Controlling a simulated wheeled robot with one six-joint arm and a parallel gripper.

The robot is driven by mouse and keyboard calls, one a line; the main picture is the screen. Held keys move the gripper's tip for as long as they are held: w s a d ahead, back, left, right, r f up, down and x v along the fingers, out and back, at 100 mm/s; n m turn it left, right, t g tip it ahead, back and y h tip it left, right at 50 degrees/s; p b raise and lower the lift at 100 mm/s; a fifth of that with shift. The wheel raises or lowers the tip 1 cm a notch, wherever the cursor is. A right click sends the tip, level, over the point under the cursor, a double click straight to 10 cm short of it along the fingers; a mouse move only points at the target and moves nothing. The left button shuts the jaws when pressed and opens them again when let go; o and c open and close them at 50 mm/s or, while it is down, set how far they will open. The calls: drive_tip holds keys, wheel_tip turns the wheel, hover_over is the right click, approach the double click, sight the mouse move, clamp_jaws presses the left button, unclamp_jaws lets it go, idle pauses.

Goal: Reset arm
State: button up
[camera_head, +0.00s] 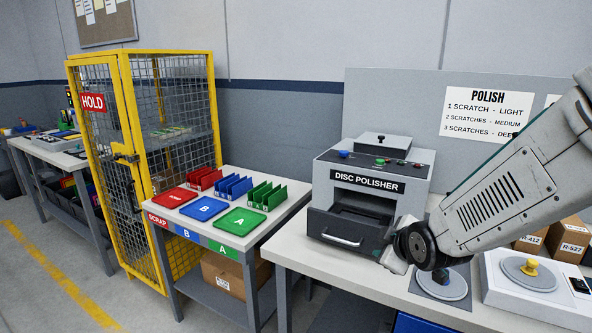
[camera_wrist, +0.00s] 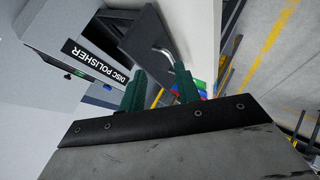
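My gripper (camera_wrist: 159,80) shows in the wrist view as two dark green fingers held apart, with nothing clasped between them. In the head view my arm comes in from the right and its wrist is beside the front right of the disc polisher (camera_head: 372,165); the fingers cannot be made out there. The polisher's dark drawer (camera_head: 350,223) appears pulled out, with a pale handle (camera_head: 343,240) on its front. In the wrist view the handle (camera_wrist: 158,42) lies beyond the fingertips, apart from them as far as I can tell.
The polisher stands on a white bench (camera_head: 318,262). A grey round pad (camera_head: 443,287) and a device with a yellow knob (camera_head: 528,270) lie to the right. A table (camera_head: 272,222) with red, blue and green trays and racks stands left, beside a yellow HOLD cage (camera_head: 128,155).

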drive_tip(key=s+d+r+m+g, duration=0.1)
drive_tip(key=s+r+m+g, duration=0.2)
drive_tip(key=s, duration=0.7)
drive_tip(key=s+d+r+m+g, duration=0.2)
drive_tip(key=s+m, duration=0.3)
drive_tip(key=s, duration=0.5)
drive_tip(key=s+d+r+m+g+h, duration=0.1)
drive_tip(key=s+d+r+m+g, duration=0.1)
drive_tip(key=s, duration=0.8)
wheel_tip(320, 180, up, 2)
drive_tip(key=shift+s+d+r+m+g, duration=0.15)
drive_tip(key=shift+s+d+m+g, duration=0.1)
drive_tip(key=shift+m+g, duration=0.8)
